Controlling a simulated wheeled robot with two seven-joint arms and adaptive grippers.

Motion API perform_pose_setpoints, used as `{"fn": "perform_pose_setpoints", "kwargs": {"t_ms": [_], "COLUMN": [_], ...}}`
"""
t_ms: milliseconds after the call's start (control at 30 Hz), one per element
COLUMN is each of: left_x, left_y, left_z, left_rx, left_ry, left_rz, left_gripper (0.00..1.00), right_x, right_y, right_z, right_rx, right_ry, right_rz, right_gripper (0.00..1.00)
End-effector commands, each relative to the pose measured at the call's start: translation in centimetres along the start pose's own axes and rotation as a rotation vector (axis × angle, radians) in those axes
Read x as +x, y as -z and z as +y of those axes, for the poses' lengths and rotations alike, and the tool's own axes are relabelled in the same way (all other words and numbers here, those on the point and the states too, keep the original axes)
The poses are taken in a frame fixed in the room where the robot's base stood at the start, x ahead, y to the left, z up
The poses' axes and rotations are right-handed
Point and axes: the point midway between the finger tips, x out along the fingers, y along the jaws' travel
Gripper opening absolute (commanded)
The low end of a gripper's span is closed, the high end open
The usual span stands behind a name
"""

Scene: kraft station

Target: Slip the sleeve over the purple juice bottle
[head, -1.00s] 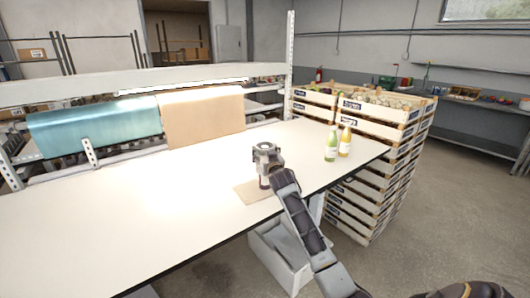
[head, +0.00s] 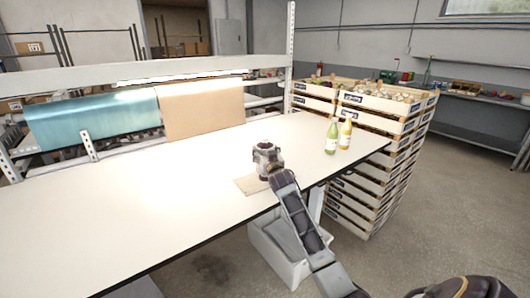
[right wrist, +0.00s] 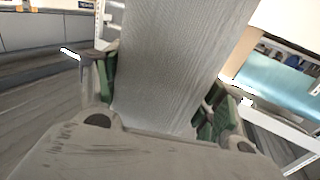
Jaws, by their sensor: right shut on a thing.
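My right gripper (head: 266,162) is low over the cardboard mat (head: 246,187) near the table's front edge. In the right wrist view its green-padded fingers (right wrist: 158,95) are shut on the sleeve, a grey, finely ribbed piece (right wrist: 175,60). In the head view a small dark purple patch, seemingly the top of the purple juice bottle (head: 265,145), shows within the gripper's outline. The rest of the bottle is hidden, and I cannot tell how far the sleeve surrounds it. My left gripper is not in view.
A green bottle (head: 331,139) and a yellow bottle (head: 345,133) stand at the table's right end. Stacked wooden crates (head: 372,125) stand beyond that end. A white bin (head: 283,250) is below the front edge. The table's left part (head: 110,205) is clear.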

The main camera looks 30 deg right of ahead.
Motion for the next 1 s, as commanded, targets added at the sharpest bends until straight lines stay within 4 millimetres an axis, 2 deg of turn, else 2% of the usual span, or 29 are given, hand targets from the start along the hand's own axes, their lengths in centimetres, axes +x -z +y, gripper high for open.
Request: {"fn": "perform_pose_setpoints", "kwargs": {"t_ms": [300,767,800,1000], "left_x": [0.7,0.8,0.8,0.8], "left_y": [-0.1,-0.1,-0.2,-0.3], "left_z": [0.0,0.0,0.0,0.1], "left_rx": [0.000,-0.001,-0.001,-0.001], "left_ry": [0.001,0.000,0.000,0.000], "left_rz": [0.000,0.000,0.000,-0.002], "left_gripper": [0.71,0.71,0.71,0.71], "right_x": [0.0,0.0,0.0,0.0], "right_y": [-1.3,-1.5,-1.5,-1.5], "right_z": [0.0,0.0,0.0,0.0], "right_rx": [0.000,0.000,0.000,0.000], "right_ry": [0.000,0.000,0.000,0.000], "right_rz": [0.000,0.000,0.000,0.000], "right_gripper": [0.61,0.61,0.70,0.94]}}
